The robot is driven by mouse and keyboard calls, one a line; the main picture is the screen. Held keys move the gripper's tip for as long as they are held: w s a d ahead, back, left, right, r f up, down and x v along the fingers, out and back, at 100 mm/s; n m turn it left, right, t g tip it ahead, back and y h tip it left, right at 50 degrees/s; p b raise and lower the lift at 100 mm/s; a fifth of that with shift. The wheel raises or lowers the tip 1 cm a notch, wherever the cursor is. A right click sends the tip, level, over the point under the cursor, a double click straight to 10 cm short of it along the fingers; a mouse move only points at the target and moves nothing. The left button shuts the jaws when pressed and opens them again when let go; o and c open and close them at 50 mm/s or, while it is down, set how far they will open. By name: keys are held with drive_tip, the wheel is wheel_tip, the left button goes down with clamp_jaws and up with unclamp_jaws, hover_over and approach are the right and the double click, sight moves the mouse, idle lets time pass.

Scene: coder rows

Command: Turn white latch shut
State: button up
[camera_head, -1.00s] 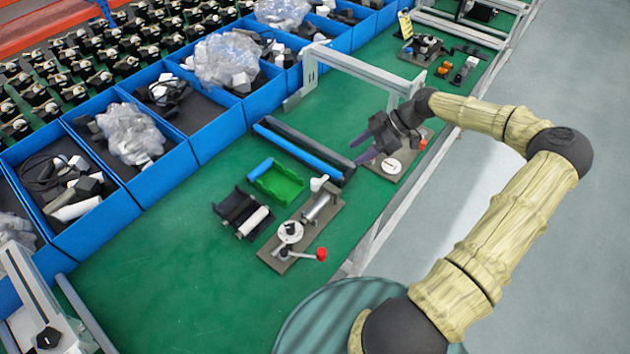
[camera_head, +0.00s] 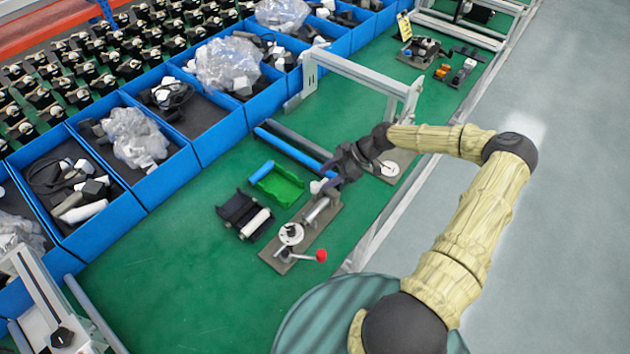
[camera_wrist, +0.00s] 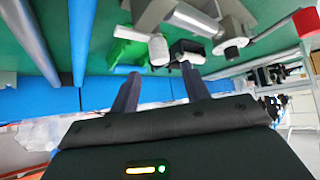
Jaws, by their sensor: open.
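A metal fixture plate (camera_head: 303,236) lies on the green bench near its front edge. It carries a metal cylinder (camera_head: 317,211), a white round disc (camera_head: 291,234) at the near end and a red-knobbed lever (camera_head: 320,255). A small white piece (camera_head: 318,186) stands at its far end; I cannot tell which white part is the latch. My gripper (camera_head: 330,180) is open, above the far end beside that white piece, partly covering it. In the wrist view, my open fingers (camera_wrist: 158,85) hold nothing; a white piece (camera_wrist: 158,48) shows just beyond them. Contact is not visible.
A green tray (camera_head: 277,186) and a black holder with a white roller (camera_head: 245,216) lie left of the fixture. Blue bins (camera_head: 210,135) line the back. A metal frame (camera_head: 365,75) stands behind the gripper. A second white disc (camera_head: 389,168) sits to the right.

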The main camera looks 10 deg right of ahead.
sight(315, 184)
drive_tip(key=p+x, duration=0.1)
drive_tip(key=x, duration=0.4)
drive_tip(key=shift+a+f+p, duration=0.3)
drive_tip(key=shift+p, duration=0.05)
drive_tip(key=c, duration=1)
